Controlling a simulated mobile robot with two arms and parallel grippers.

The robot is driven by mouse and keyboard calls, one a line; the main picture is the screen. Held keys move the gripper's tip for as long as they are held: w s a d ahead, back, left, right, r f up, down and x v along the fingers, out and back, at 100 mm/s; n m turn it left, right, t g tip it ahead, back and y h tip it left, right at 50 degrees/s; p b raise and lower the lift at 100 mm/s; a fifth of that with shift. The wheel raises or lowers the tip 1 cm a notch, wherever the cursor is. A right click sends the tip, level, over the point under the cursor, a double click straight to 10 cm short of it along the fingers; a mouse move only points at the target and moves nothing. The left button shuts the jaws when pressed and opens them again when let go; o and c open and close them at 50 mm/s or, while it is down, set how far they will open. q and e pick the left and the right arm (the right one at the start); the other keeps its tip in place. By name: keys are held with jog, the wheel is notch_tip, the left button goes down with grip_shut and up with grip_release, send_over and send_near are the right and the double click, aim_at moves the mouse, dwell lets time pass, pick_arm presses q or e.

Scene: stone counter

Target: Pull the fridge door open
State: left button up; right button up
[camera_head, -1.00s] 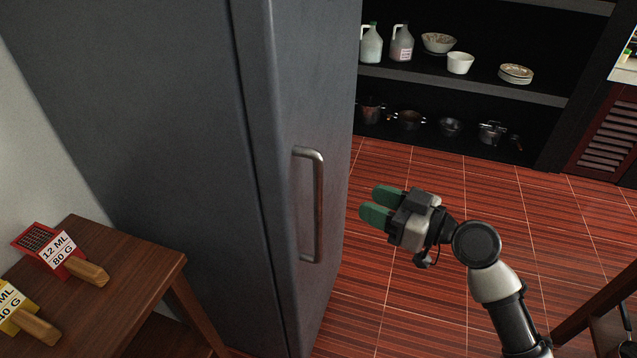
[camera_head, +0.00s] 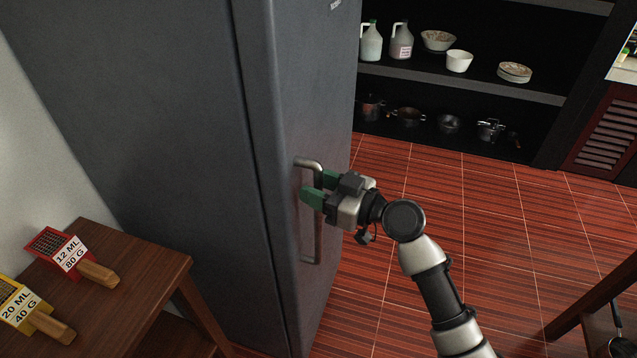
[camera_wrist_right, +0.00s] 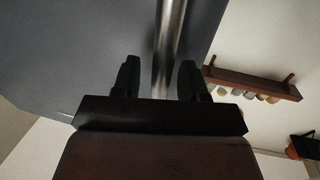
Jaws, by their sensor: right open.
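The grey fridge (camera_head: 170,120) stands at the left in the head view, its door (camera_head: 300,90) closed. A vertical metal handle (camera_head: 313,245) is fixed on the door. My right gripper (camera_head: 318,188) is at the upper part of the handle, with its green fingers pointing at the door. In the right wrist view the handle (camera_wrist_right: 170,40) runs between the two open fingers of the gripper (camera_wrist_right: 160,80), with gaps on both sides. My left gripper is in neither view.
A wooden table (camera_head: 120,300) with a red grater (camera_head: 62,250) and a yellow grater (camera_head: 25,305) stands at the lower left. Dark shelves (camera_head: 460,80) with jugs, dishes and pots are at the back. The red tiled floor (camera_head: 450,200) beside the fridge is clear.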

grip_shut()
jog(key=shift+d, duration=0.1)
